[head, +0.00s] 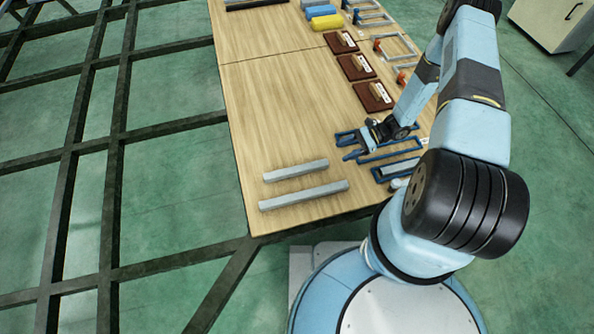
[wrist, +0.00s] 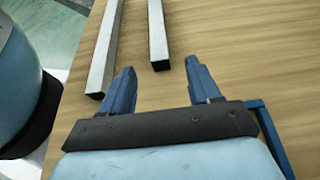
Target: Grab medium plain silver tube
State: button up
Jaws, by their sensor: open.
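Two plain silver square tubes lie side by side on the wooden table near its front left corner. The shorter tube (head: 295,171) is behind the longer tube (head: 303,197) in the head view. In the wrist view the shorter tube (wrist: 157,35) is ahead, between the fingers' lines, and the longer tube (wrist: 106,48) is to its left; their far ends are cut off. A further silver piece (head: 402,167) sits in a blue frame beside my arm. My gripper (head: 350,149) is open and empty, right of the tubes, its blue fingers (wrist: 160,83) pointing toward their near ends.
Blue frames (head: 390,152) lie on the table below and beside my gripper. Several brown plaques (head: 356,67) line the right side, with a yellow cylinder (head: 326,22) farther back. The table's left half (head: 275,95) is clear. A dark metal chassis (head: 115,150) stands at left.

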aim_at(316, 164)
jog(key=x, duration=1.3)
jog(key=shift+s+a, duration=0.1)
jog(key=shift+a, duration=0.1)
jog(key=shift+c, duration=0.3)
grip_shut()
